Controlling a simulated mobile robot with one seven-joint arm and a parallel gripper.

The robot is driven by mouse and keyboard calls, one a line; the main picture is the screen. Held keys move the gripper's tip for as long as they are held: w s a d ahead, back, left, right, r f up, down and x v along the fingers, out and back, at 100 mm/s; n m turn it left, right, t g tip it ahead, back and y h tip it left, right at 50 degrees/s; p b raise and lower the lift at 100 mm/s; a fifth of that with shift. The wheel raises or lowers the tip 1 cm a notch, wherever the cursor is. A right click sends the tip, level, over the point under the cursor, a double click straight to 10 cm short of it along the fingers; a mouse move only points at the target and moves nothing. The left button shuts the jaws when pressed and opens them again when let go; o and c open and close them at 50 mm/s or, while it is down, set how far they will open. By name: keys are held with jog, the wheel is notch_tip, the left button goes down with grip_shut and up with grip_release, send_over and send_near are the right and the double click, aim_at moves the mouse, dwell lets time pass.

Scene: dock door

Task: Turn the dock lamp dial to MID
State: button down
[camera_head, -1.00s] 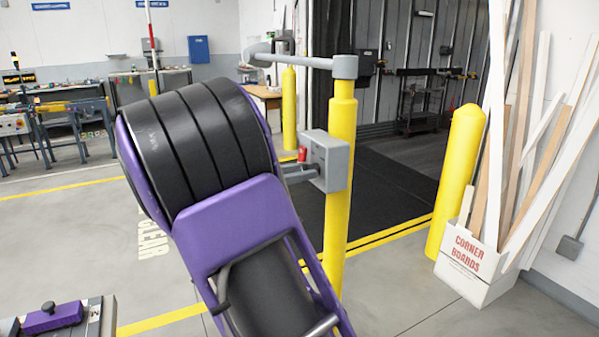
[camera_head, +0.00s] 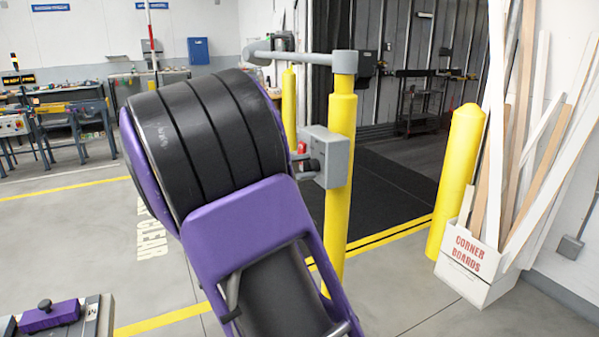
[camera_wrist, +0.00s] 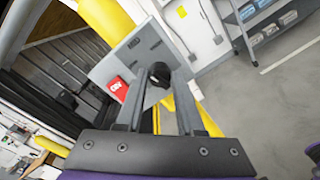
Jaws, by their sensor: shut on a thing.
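The dock lamp box (camera_head: 337,158) is a grey box on a yellow post. Its face shows in the wrist view (camera_wrist: 135,63), with the printed word MID near its upper edge. The black dial (camera_wrist: 159,76) projects from that face. My gripper (camera_wrist: 161,80) has its two grey fingers on either side of the dial and is shut on it. The fingers hide part of the dial, and I cannot tell which mark it points to. In the head view my arm hides most of the gripper, beside the box.
A red tag or switch (camera_wrist: 118,88) sits on the box beside the dial. The yellow post (camera_head: 341,110) carries a grey horizontal arm (camera_head: 300,59). Another yellow bollard (camera_head: 456,165) and a white carton of corner boards (camera_head: 476,268) stand right.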

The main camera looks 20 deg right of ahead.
jog(key=shift+m+b, duration=0.5)
jog(key=shift+m, duration=0.6)
jog(key=shift+r, duration=0.1)
jog(key=c, duration=0.6)
grip_release()
jog(key=shift+o, duration=0.2)
jog(key=a+p, duration=0.1)
jog(key=a, duration=1.6)
jog(key=shift+a+r, duration=0.25)
jog(key=shift+r, duration=0.05)
jog(key=shift+d+r, duration=0.1)
